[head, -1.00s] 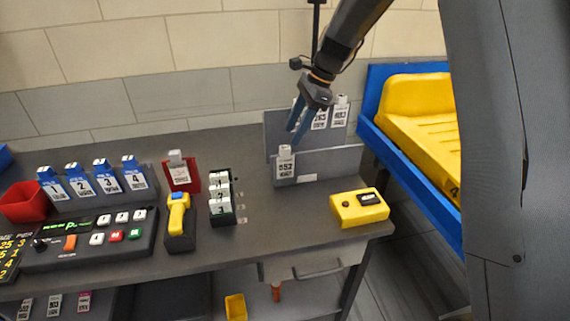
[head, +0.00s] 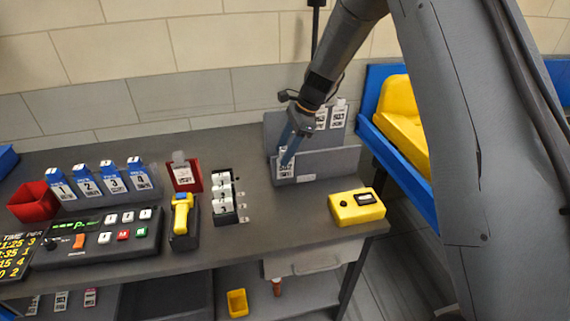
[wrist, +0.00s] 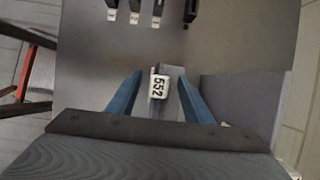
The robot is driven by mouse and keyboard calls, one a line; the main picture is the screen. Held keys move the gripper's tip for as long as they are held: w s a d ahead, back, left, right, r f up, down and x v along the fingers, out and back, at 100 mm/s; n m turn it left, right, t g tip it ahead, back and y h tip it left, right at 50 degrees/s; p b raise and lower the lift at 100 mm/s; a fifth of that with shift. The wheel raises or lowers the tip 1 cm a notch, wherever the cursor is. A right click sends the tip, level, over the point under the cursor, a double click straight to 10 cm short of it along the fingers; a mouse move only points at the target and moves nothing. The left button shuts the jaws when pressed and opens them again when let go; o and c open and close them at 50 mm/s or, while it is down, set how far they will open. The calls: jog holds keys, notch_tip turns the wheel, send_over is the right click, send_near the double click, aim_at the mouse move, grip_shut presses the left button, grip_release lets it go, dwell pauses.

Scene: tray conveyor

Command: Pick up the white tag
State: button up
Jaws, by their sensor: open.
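The white tag marked 552 (head: 285,168) stands upright in the front slot of the grey rack (head: 325,166) on the table, partly hidden by my gripper in the head view. In the wrist view the white tag (wrist: 158,87) shows from above, between the two blue fingers. My gripper (head: 287,158) is open and points down at the tag. In the wrist view my gripper (wrist: 156,92) has a finger on each side of the tag, with a gap on both sides. I cannot tell how far down the fingers reach.
More white tags (head: 337,114) stand in the rear slot of the rack, close to my gripper. A yellow box (head: 345,212) sits in front of the rack. A scanner (head: 182,210) and a black holder with white tags (head: 224,196) are to the left.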

grip_shut()
jog(key=shift+r, duration=0.1)
jog(key=shift+s+r+b, duration=0.15)
jog(key=shift+r+b, duration=0.25)
jog(key=shift+b, duration=0.25)
jog(key=r, duration=0.2)
jog(key=r+b, duration=0.1)
jog(key=r, duration=0.1)
jog(key=r+b, duration=0.1)
jog(key=r, duration=0.1)
jog(key=shift+s+d, duration=0.15)
jog(key=shift+s, duration=0.25)
jog(key=s+d+b, duration=0.2)
jog(key=s, duration=0.7)
jog(key=s+d+b, duration=0.1)
jog(key=s+b, duration=0.1)
jog(key=s, duration=0.7)
jog(key=shift+s+d+b, duration=0.25)
jog(key=shift+d+b, duration=0.05)
jog(key=shift+d, duration=0.05)
notch_tip(320, 180, up, 6)
jog(key=p, duration=0.7)
jog(key=shift+r, duration=0.25)
